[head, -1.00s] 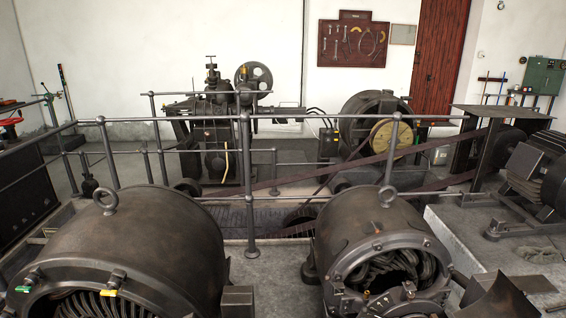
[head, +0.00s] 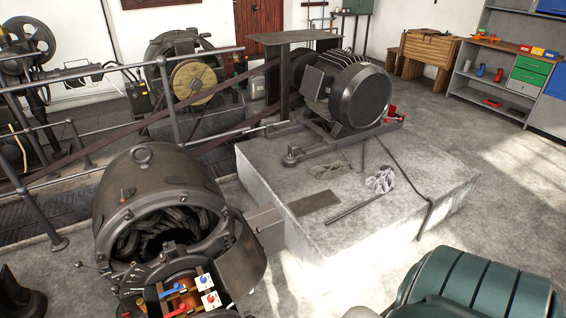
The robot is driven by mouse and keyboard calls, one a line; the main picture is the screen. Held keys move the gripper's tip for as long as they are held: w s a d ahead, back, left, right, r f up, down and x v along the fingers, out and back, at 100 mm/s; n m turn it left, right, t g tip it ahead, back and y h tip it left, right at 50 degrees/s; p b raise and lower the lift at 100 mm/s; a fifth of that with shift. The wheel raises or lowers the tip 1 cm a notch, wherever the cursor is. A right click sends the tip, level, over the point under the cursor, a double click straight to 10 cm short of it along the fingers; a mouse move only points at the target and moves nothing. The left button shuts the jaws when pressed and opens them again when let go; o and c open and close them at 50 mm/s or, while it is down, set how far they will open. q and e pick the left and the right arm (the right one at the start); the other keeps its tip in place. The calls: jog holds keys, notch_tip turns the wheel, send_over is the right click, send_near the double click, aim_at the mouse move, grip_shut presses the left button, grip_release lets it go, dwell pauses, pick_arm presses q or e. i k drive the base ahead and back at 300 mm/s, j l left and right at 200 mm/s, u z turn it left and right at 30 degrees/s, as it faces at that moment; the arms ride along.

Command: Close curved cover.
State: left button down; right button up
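A dark round dynamo (head: 160,190) stands at the lower left of the head view, with a ring on top and its front end open. Coiled windings show in the opening. A dark curved plate (head: 243,258), which looks like the curved cover, stands swung out at the right of the opening. Below the opening is a terminal block (head: 188,294) with red, blue and white parts. Neither of my grippers is in view.
A concrete plinth (head: 350,225) right of the dynamo carries a motor (head: 345,90), rags (head: 381,180) and a rod. A green ribbed machine (head: 480,285) fills the lower right corner. Railings (head: 165,95) run behind the dynamo. Open floor lies at the right (head: 470,160).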

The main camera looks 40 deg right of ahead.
aim_at(239, 270)
jog(key=k+l, duration=0.1)
jog(key=l, duration=0.35)
jog(key=k+l, duration=0.1)
jog(key=l, duration=0.8)
jog(key=k+l, duration=0.15)
jog(key=l, duration=0.3)
jog(key=k+l, duration=0.1)
jog(key=l, duration=0.35)
